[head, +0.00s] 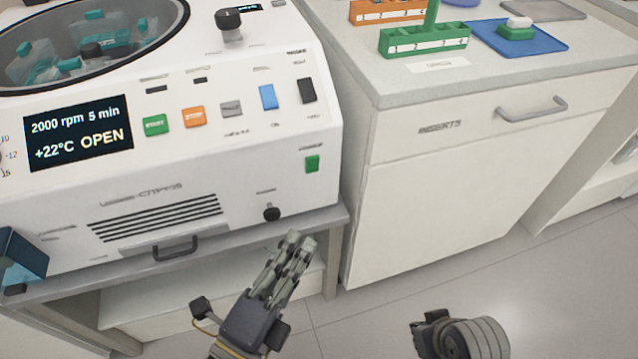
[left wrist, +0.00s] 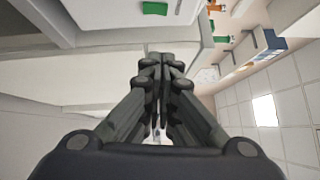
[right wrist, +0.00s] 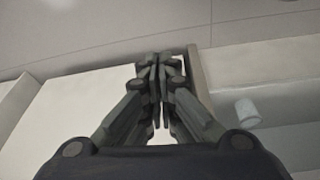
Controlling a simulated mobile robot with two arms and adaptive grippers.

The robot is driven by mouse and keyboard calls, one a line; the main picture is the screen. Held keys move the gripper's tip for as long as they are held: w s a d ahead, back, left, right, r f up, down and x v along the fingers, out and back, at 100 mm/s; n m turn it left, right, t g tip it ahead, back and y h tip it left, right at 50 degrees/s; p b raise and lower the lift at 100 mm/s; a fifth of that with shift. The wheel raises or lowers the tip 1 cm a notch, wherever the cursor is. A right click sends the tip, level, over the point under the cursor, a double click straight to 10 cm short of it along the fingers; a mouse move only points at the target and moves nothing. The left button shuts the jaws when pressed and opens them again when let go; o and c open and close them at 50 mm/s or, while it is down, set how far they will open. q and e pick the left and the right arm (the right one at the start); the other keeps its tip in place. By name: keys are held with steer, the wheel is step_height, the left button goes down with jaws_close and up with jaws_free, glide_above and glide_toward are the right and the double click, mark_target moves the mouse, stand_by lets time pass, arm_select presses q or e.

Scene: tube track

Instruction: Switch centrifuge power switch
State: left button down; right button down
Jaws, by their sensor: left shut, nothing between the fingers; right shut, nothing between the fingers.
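The white centrifuge (head: 265,175) stands at the left of the head view, its display (head: 78,133) reading 2000 rpm, 5 min, +22°C, OPEN. A green rocker switch (head: 312,163) sits low on the right of its front panel; its label is too small to read. A black rocker (head: 307,91) and a blue rocker (head: 268,97) sit above it. My left gripper (head: 297,238) is shut and empty, below the green switch and apart from it. The left wrist view shows its closed fingers (left wrist: 162,58) and a green piece at the top. My right gripper (right wrist: 161,60) is shut and empty in its wrist view.
A black knob (head: 271,214) sticks out below the green switch. Green START (head: 155,125) and orange (head: 194,117) buttons sit left. A cabinet (head: 440,210) with a drawer handle (head: 532,108) stands right, carrying a green rack (head: 425,40) and blue tray (head: 517,38).

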mark_target(313, 165)
arm_select(q)
steer(key=shift+w, duration=0.1)
arm_select(e)
steer(key=shift+f, duration=0.15)
